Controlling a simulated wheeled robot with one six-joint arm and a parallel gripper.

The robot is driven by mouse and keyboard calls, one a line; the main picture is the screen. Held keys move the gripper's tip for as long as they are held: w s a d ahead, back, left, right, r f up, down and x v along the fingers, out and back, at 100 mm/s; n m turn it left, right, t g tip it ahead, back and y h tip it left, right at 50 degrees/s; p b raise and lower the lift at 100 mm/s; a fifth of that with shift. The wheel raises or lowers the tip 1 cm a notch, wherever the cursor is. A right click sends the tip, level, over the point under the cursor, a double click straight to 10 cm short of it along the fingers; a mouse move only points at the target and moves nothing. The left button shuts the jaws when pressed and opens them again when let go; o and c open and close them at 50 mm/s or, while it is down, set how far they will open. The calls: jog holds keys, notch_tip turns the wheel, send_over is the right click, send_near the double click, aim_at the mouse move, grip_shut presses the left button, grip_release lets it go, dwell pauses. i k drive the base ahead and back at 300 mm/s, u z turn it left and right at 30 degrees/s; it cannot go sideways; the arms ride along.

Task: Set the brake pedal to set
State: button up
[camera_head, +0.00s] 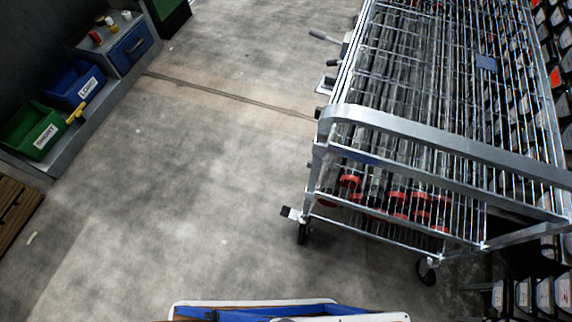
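A wire-mesh cart (440,137) stands at the right on casters, loaded with long clear tubes with red ends. A grey lever (324,36) and a small flat plate (328,85) stick out from the cart's left side farther back. What these are I cannot tell. My gripper is not in view.
A low shelf at the left holds a green bin (34,130), a blue bin (75,84) and a blue-fronted drawer box (130,46). A wooden pallet (16,208) lies at the left edge. The concrete floor (190,180) between is clear.

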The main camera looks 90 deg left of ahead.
aim_at(288, 212)
jog(key=u, duration=2.55)
jog(key=k, duration=1.15)
jog(key=u, duration=1.25)
jog(key=i, duration=1.45)
jog(key=z, duration=0.7)
jog(key=i, duration=0.3)
jog(key=z, duration=0.35)
